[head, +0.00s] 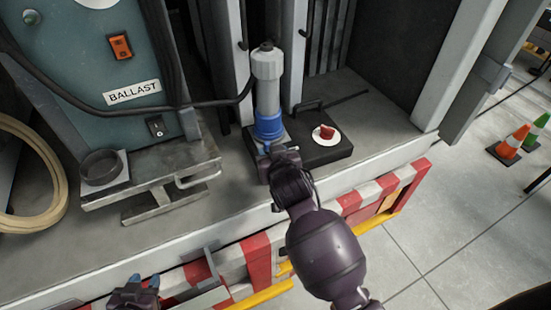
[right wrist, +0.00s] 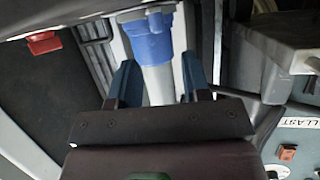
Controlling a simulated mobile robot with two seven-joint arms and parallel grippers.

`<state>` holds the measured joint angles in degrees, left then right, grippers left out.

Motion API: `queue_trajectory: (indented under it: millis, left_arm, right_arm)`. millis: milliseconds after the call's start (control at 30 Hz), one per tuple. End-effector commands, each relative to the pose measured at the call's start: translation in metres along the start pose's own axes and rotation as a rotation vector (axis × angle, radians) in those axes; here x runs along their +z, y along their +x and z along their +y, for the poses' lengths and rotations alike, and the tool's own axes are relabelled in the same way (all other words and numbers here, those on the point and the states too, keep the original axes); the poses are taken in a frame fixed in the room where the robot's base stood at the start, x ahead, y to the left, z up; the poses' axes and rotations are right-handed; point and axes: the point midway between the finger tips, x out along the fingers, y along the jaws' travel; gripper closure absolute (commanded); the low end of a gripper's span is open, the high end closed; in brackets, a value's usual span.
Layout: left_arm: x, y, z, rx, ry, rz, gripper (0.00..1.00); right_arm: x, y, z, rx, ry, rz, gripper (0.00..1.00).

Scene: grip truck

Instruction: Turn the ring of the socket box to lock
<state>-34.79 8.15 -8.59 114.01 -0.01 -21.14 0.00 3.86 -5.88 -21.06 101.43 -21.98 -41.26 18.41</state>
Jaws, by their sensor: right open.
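The socket box (head: 330,152) is a low black box on the truck bed, with a red button (head: 326,132) on a white disc. A grey plug (head: 267,75) stands upright at its left end. The blue ring (head: 270,127) is around the plug's lower part; it also shows in the right wrist view (right wrist: 149,40). My right gripper (right wrist: 155,72) is open, its blue-grey fingers on either side of the grey plug in that view, close to the ring. I cannot tell whether they touch. My left gripper (head: 144,281) is low at the left, fingertips apart, empty, away from the box.
A teal ballast unit (head: 85,50) with a grey metal bracket (head: 195,160) stands left of the plug. A black cable (head: 120,110) runs to the plug. A coiled hose (head: 45,165) lies far left. A red-and-white striped rail (head: 370,198) edges the bed.

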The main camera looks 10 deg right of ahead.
Motion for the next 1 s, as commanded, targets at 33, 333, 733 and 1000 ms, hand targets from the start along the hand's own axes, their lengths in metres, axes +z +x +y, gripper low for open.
queue_trajectory:
  millis: [33,333,733,1000]
  left_arm:
    - [-0.001,0.000,0.000,0.000,0.000,0.000,0.63]
    - [-0.002,0.000,0.000,0.000,0.000,0.003,0.63]
    - [-0.005,0.002,0.000,0.002,0.001,0.010,0.63]
    - [-0.005,0.002,0.000,0.002,0.001,0.009,0.63]
  right_arm:
    - [0.000,-0.008,0.000,0.000,0.002,0.000,0.56]
    - [0.000,-0.033,0.000,-0.001,0.001,0.000,0.56]
    - [0.000,-0.034,0.000,-0.001,0.000,0.000,0.56]
    - [-0.003,-0.034,-0.001,-0.006,-0.024,0.014,0.56]
